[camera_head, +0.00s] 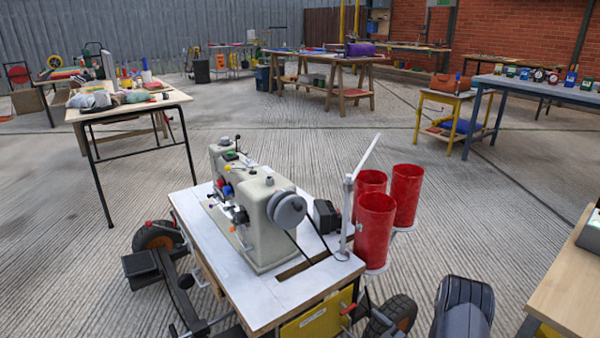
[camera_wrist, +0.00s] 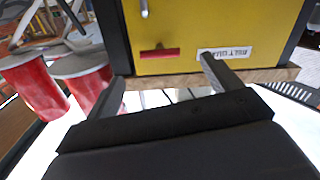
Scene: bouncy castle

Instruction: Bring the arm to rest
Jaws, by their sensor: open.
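My gripper (camera_wrist: 163,72) shows in the wrist view with its two dark fingers spread apart. Nothing is held between them. Beyond the fingertips is a yellow panel (camera_wrist: 180,25) with a red strip and a white label. It is on the sewing machine cart, and I cannot tell whether the fingers touch it. In the head view a dark rounded part of my arm (camera_head: 463,308) stands at the bottom right, beside the cart; the fingers are not visible there.
A sewing machine (camera_head: 262,208) stands on the wheeled cart's white top (camera_head: 200,215). Red cylinders (camera_head: 375,225) are at its right side, also in the wrist view (camera_wrist: 40,88). A wooden table (camera_head: 570,290) is at the far right. Open concrete floor lies beyond the cart.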

